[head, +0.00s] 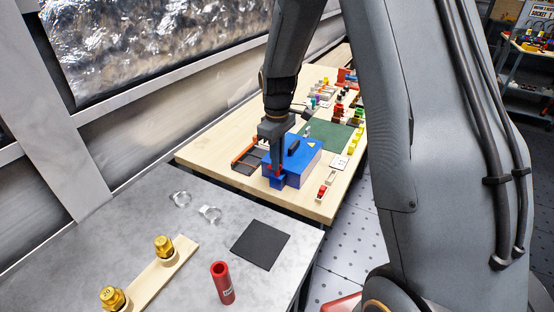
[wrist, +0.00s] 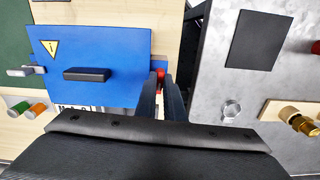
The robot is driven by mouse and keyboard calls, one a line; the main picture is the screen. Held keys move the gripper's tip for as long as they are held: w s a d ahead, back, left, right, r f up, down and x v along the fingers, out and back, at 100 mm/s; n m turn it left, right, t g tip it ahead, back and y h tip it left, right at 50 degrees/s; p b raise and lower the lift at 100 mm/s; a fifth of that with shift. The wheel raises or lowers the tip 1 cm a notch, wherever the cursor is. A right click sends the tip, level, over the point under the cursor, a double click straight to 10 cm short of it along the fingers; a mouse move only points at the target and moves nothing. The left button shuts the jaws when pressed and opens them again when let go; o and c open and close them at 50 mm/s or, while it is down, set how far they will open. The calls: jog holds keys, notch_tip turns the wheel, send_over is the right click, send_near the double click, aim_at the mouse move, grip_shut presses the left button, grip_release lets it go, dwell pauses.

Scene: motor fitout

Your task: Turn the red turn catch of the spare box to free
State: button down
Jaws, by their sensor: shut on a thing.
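The blue spare box (head: 302,158) stands on the wooden bench, its lid showing a black handle and a yellow warning sign. In the wrist view the blue lid (wrist: 120,52) fills the left middle. The red turn catch (wrist: 160,73) is at the box's near side, between my fingertips, mostly hidden by them. My gripper (head: 275,168) reaches down at the box's near left edge. In the wrist view my gripper (wrist: 161,80) is shut on the red catch. Which way the catch is turned is hard to tell.
The wooden bench (head: 205,154) holds a green mat (head: 333,134) and rows of small coloured parts behind and right of the box. The grey table (head: 130,220) in front carries a black pad (head: 261,244), a red cylinder (head: 222,283), brass fittings (head: 164,247) and clear rings.

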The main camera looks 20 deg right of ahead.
jog(key=shift+w+n, duration=0.1)
jog(key=shift+n, duration=0.4)
jog(key=c, duration=1.9)
grip_release()
jog(key=shift+o, duration=0.2)
jog(key=shift+r+b, duration=1.15)
jog(key=shift+r, duration=2.8)
